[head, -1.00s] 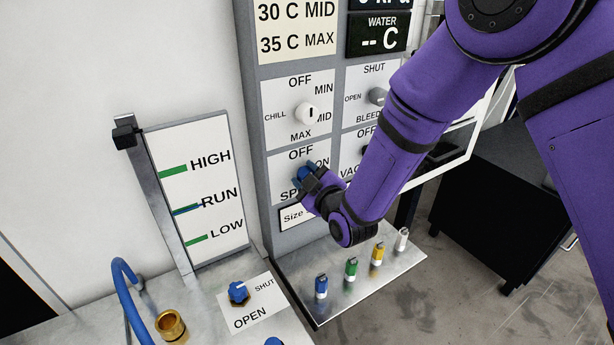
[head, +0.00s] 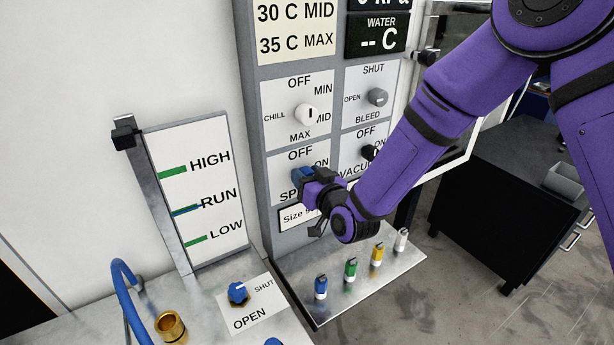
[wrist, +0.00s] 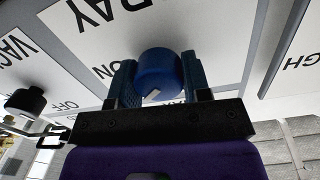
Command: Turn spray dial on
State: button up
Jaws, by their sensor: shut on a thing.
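The spray dial is a round blue knob (wrist: 158,74) on a white panel marked OFF and ON. In the head view the blue knob (head: 299,175) shows only partly behind my gripper. My gripper (wrist: 156,84) is shut on the knob, with one blue-grey finger on each side of it in the wrist view. A short white mark shows on the knob's lower edge in the wrist view. In the head view my gripper (head: 308,178) hides much of the dial, so I cannot tell which label it points to.
The white chill dial (head: 307,113), grey bleed dial (head: 377,97) and black vacuum dial (head: 369,152) sit close by on the panel.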

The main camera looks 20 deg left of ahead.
jog(key=m, duration=0.4)
jog(key=shift+d+f, duration=0.1)
jog(key=shift+m+g, duration=0.3)
jog(key=shift+m, duration=1.2)
jog(key=o, duration=0.9)
jog(key=v, duration=1)
jog(key=shift+s+d+f, duration=0.1)
jog(key=shift+s+d, duration=0.1)
jog(key=shift+d, duration=0.1)
